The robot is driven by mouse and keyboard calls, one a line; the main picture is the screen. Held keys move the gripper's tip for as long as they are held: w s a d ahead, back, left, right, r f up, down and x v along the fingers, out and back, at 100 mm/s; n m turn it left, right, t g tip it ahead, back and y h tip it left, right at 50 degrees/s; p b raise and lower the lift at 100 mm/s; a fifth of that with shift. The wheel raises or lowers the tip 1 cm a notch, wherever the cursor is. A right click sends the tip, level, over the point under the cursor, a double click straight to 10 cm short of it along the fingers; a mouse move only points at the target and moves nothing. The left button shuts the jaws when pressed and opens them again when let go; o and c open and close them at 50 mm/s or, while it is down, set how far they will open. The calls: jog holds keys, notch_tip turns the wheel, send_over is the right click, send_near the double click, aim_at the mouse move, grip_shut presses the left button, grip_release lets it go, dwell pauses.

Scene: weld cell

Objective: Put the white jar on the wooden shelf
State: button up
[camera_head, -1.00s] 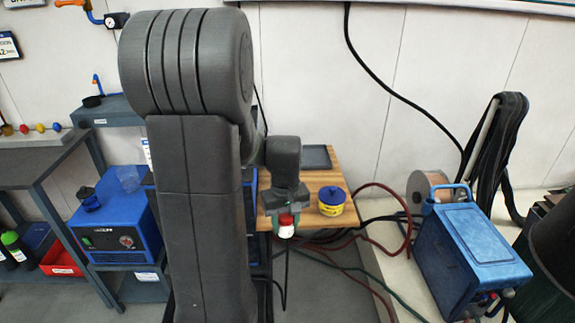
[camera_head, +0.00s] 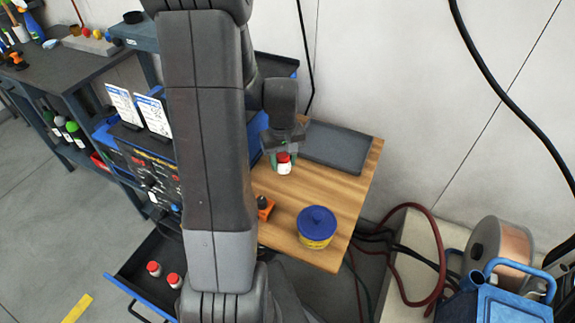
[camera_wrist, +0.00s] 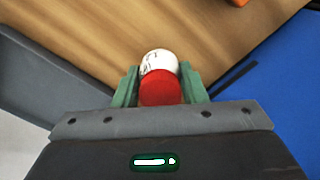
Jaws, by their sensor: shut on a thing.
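The white jar (camera_head: 284,168) with a red lid is between the fingers of my gripper (camera_head: 284,160). The wrist view also shows the jar's white body (camera_wrist: 158,62) and red lid, with a green finger pressed on each side of my gripper (camera_wrist: 160,88). The jar looks about upright in the head view. The wooden shelf (camera_head: 345,192) lies beneath it, and its wood grain fills much of the wrist view (camera_wrist: 90,40). I cannot tell whether the jar's base touches the wood. My arm hides the shelf's left part.
A yellow tub with a blue lid (camera_head: 316,228) stands at the shelf's front right. A dark grey tray (camera_head: 335,148) lies at its back. An orange item (camera_head: 264,207) sits near my arm. Two red-lidded jars (camera_head: 153,268) are in an open drawer (camera_head: 128,277). The shelf's right middle is clear.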

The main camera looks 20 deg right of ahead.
aim_at(284, 169)
jog(key=shift+d+f, duration=0.15)
jog(key=shift+f, duration=1.8)
jog(key=shift+f, duration=0.1)
jog(key=o, duration=1)
notch_tip(284, 169, up, 12)
jog(key=shift+r+p, duration=0.15)
jog(key=shift+p, duration=0.2)
